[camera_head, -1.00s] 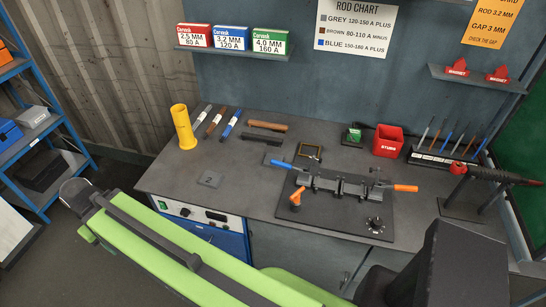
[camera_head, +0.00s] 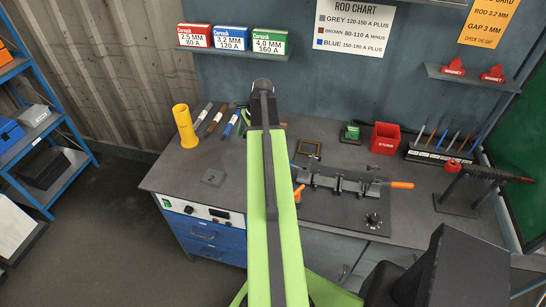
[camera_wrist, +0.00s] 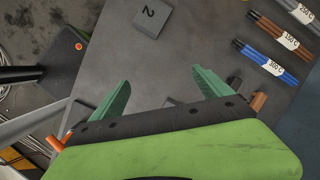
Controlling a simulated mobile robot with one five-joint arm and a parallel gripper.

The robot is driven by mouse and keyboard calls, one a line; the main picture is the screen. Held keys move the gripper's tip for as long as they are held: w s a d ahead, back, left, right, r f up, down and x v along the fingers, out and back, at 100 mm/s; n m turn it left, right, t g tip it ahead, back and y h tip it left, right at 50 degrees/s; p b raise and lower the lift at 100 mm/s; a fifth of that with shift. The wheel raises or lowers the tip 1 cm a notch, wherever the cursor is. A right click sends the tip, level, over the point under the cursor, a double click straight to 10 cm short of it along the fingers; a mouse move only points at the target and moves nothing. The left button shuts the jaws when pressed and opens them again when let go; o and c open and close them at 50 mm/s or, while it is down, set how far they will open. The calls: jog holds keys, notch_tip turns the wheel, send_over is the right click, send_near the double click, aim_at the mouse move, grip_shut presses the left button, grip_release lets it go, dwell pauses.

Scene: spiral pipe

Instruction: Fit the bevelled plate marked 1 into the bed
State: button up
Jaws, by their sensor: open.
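My gripper (camera_wrist: 161,80) is open in the wrist view, its two green fingers spread above the bench with nothing between the tips. A small grey plate (camera_wrist: 172,102) lies on the bench lower between the fingers, mostly hidden by my gripper body; no mark on it can be read. The bed (camera_head: 345,186), a dark fixture with clamps and an orange handle, stands on a dark base (camera_head: 335,212) at right, partly hidden by my arm.
A small brown frame (camera_head: 309,147), red bin (camera_head: 385,138) and rod rack (camera_head: 437,153) stand behind the bed. The front left bench is clear.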

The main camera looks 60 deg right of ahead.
jog(key=s+d+r+m+t, duration=0.2)
jog(key=s+d+m, duration=0.6)
jog(key=s+d, duration=0.5)
jog(key=shift+h, duration=0.3)
jog(key=b+x, duration=0.3)
jog(key=x, duration=0.1)
jog(key=b+x, duration=0.4)
jog(key=s+b+x, duration=0.1)
jog(key=b+x, duration=0.2)
jog(key=x, duration=0.1)
jog(key=shift+d+f+b, duration=0.15)
jog(key=shift+f+b, duration=0.15)
jog(key=shift+b, duration=0.1)
jog(key=shift+w+r, duration=0.1)
jog(key=shift+w, duration=0.05)
jog(key=b+x, duration=0.5)
jog(key=shift+d+f, duration=0.15)
jog(key=shift+f, duration=0.15)
jog(key=shift+r, duration=0.2)
grip_shut()
